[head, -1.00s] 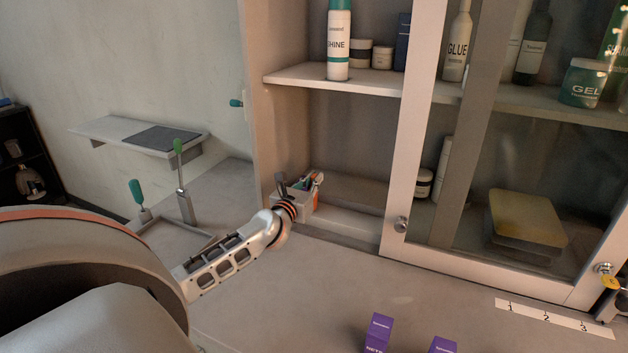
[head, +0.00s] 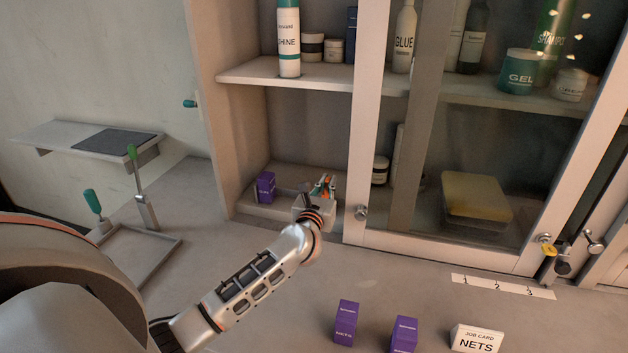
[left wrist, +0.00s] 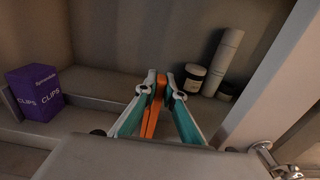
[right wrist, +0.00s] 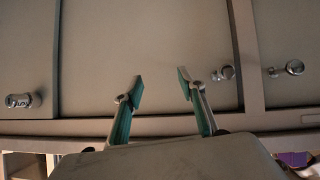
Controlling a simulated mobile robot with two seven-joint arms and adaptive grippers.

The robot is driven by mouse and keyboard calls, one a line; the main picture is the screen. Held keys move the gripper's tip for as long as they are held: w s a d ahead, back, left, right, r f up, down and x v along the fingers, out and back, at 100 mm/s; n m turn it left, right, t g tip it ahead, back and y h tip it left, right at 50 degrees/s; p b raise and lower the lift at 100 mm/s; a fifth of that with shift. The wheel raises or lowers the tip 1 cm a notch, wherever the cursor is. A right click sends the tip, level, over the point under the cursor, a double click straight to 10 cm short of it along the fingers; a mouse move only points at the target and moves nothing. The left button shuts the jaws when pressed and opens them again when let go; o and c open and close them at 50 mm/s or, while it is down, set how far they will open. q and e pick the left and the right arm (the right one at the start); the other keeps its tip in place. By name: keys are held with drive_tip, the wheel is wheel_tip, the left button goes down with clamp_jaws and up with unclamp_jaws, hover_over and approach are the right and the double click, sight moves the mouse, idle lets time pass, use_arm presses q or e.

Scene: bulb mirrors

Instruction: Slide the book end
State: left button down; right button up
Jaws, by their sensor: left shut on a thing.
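An orange upright plate, which looks like the book end (left wrist: 153,115), stands on the lower shelf of the open cabinet bay. My left gripper (head: 325,184) is shut on it; its teal fingertips press on both sides in the left wrist view (left wrist: 161,88). The lower part of the plate is hidden behind the gripper body. A purple CLIPS box (head: 266,186) stands on the shelf to the left of the gripper, apart from it; it also shows in the left wrist view (left wrist: 37,92). My right gripper (right wrist: 161,84) is open and empty, before plain cabinet fronts.
The glass door frame (head: 363,130) with its knob borders the bay close on the right. A jar (head: 380,170) stands behind it. A green-handled clamp (head: 139,185) stands left.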

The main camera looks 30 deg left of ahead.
use_arm(q)
drive_tip(key=shift+d, duration=0.2)
drive_tip(key=c, duration=2.1)
unclamp_jaws()
drive_tip(key=shift+c, duration=0.2)
drive_tip(key=v, duration=1.2)
drive_tip(key=shift+s, duration=0.1)
